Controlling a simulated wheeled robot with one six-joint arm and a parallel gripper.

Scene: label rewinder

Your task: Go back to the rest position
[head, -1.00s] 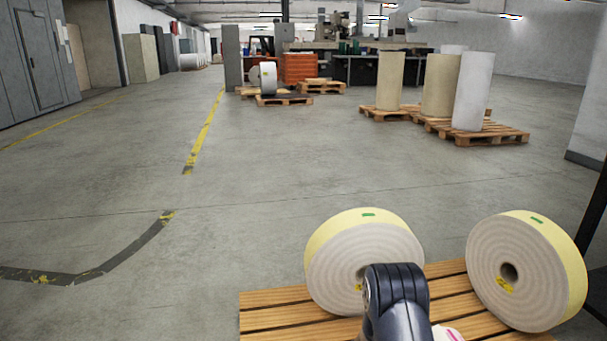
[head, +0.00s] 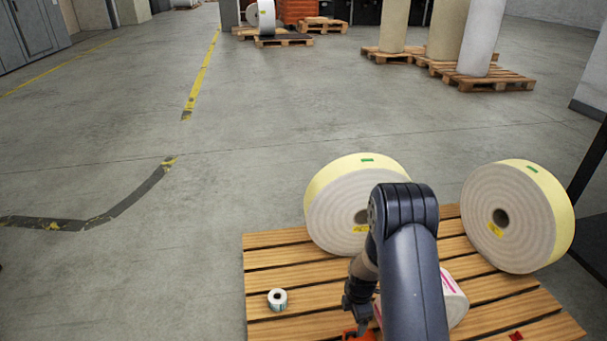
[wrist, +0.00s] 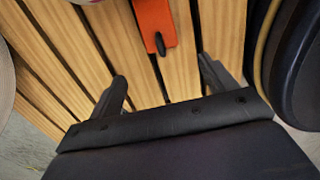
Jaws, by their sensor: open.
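My gripper (wrist: 163,85) is open in the wrist view, with its two dark fingers apart above the slatted wooden pallet (wrist: 95,40). Nothing is between the fingers. An orange object (wrist: 156,22) with a dark tip lies on the slats just beyond the fingertips. In the head view my arm reaches down over the pallet (head: 275,258), and the orange object (head: 358,335) shows at the bottom edge. My arm hides part of the pallet and the fingertips there.
Two large cream rolls stand on the pallet, one left (head: 335,205) and one right (head: 530,220). A small white roll (head: 277,299) sits at front left. A white roll with pink marks (head: 453,300) is partly behind my arm. Open floor (head: 100,140) lies to the left.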

